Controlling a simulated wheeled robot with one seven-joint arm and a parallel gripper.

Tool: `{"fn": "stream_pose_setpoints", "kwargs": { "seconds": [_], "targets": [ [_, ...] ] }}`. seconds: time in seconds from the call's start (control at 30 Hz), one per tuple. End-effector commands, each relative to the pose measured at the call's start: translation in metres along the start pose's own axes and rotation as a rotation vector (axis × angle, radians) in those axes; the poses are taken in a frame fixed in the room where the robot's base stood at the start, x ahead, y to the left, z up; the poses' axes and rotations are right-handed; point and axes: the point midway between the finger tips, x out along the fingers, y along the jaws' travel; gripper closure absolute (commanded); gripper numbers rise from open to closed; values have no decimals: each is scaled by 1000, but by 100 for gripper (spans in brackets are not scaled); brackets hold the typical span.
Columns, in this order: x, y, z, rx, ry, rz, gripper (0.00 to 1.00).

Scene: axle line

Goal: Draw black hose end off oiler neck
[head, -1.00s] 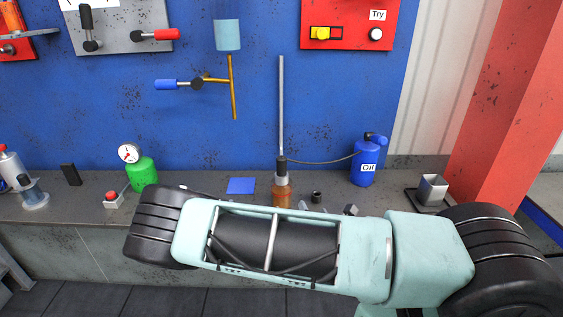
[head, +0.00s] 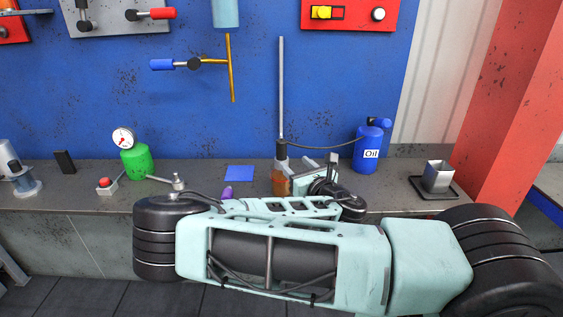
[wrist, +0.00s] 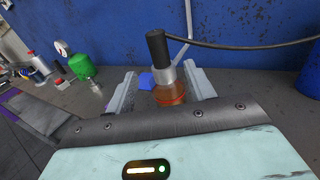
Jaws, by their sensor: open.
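The oiler (head: 281,186) stands on the bench, an amber cup with a pale grey neck (wrist: 166,74). The black hose end (head: 281,149) sits on top of the neck, and it also shows in the wrist view (wrist: 157,45). A thin dark hose runs from it to the blue oil can (head: 367,150). My gripper (wrist: 163,84) is open, with one grey finger on each side of the oiler in the wrist view. The fingers appear low, about neck and cup height, with the hose end above them. Contact cannot be told.
A grey rod (head: 280,85) rises behind the oiler. A green gauge bottle (head: 136,161), a blue square (head: 239,173) and a purple object (head: 227,191) are to the left. A square metal cup on a dark tray (head: 418,185) stands right. My arm hides the bench front.

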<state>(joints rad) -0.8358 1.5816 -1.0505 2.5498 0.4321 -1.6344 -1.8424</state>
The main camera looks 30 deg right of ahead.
Motion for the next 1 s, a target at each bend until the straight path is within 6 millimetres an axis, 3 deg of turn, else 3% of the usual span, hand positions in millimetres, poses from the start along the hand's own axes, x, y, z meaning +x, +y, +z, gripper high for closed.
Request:
{"fn": "stream_pose_setpoints", "kwargs": {
  "seconds": [0.27,0.33,0.5,0.77,1.0],
  "targets": [
    [14,-1,-4,0,-3,-3,46],
    [28,-1,5,1,-1,0,46],
    [52,-1,4,0,0,-2,46],
    [70,-1,5,0,0,-2,46],
    [104,1,6,0,-1,-2,46]
  ]
}}
